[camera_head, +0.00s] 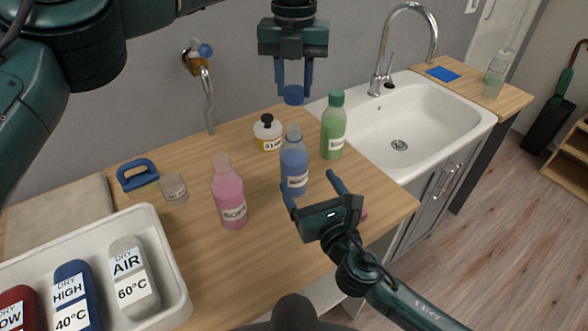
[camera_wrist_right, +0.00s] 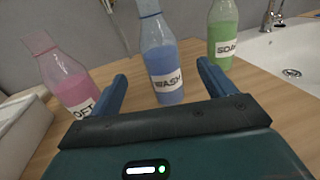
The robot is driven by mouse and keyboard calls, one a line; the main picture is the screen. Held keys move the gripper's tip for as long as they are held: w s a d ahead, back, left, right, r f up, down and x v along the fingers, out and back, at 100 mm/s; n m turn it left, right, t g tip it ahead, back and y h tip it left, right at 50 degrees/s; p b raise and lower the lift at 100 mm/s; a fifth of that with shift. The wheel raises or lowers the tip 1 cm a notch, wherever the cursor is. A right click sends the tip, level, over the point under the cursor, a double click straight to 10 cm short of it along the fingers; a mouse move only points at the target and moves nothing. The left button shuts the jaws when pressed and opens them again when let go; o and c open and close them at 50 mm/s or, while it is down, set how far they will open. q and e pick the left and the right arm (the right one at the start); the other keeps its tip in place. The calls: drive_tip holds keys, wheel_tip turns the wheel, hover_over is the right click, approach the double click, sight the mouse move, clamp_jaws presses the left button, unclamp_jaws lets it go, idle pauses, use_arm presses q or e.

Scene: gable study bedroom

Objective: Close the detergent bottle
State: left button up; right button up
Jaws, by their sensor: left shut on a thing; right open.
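The blue bottle labelled WASH (camera_head: 294,168) stands upright on the wooden counter, its neck uncapped. It also shows in the right wrist view (camera_wrist_right: 165,68). My left gripper (camera_head: 293,88) is shut on a blue cap (camera_head: 293,96) and holds it above the bottle's neck, with a gap between them. My right gripper (camera_head: 311,183) is open at the bottle's near side. In the right wrist view its fingers (camera_wrist_right: 161,72) point towards the bottle, which appears between them; whether they touch it cannot be told.
A pink bottle (camera_head: 229,198) stands to the left and a green bottle (camera_head: 333,130) to the right.

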drive_tip(key=x, duration=0.9)
drive_tip(key=shift+w+a, duration=0.15)
drive_tip(key=shift+w, duration=0.1)
drive_tip(key=shift+c, duration=0.4)
drive_tip(key=c, duration=1.4)
use_arm(q)
hover_over(294, 127)
drive_tip(key=shift+f, duration=2.5)
use_arm(e)
drive_tip(key=shift+o, duration=0.2)
